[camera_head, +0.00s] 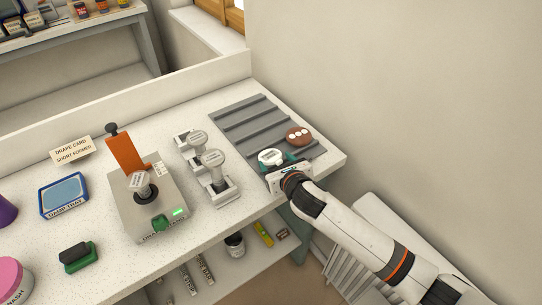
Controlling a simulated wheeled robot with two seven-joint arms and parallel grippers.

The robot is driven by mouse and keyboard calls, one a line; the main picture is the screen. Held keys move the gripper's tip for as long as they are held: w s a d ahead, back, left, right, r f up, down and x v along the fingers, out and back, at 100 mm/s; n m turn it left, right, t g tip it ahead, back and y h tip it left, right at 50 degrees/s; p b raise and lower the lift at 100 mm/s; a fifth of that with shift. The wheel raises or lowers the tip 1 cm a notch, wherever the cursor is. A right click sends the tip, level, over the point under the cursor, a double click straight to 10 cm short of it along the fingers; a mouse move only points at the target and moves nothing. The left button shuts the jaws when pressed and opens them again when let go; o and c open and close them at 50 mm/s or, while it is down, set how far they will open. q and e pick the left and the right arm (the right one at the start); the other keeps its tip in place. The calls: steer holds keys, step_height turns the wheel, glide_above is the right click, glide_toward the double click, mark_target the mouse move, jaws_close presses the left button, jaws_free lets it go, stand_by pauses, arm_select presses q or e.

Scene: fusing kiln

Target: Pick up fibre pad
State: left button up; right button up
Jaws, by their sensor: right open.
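My right arm reaches in from the lower right, and its gripper (275,163) is over the right end of the worktop, by the ribbed grey mat. The gripper is open. A small white round piece with dark marks (270,156) is at its fingertips; I cannot tell whether it lies between them or just beyond them. No label that I can read says fibre pad, so I cannot tell if this piece is it. A brown disc with white dots (298,136) lies on the mat just past the gripper. My left gripper is not in view.
The ribbed grey mat (241,118) lies along the back right edge. Left of it stand silver stamp-like tools (214,178), a grey device with an orange lever (150,205), a blue damp tray (63,195) and a green-black block (77,256). A wall bounds the right.

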mark_target(270, 156)
steer(key=x, duration=0.4)
steer(key=shift+w+a, duration=0.1)
steer(key=c, duration=0.6)
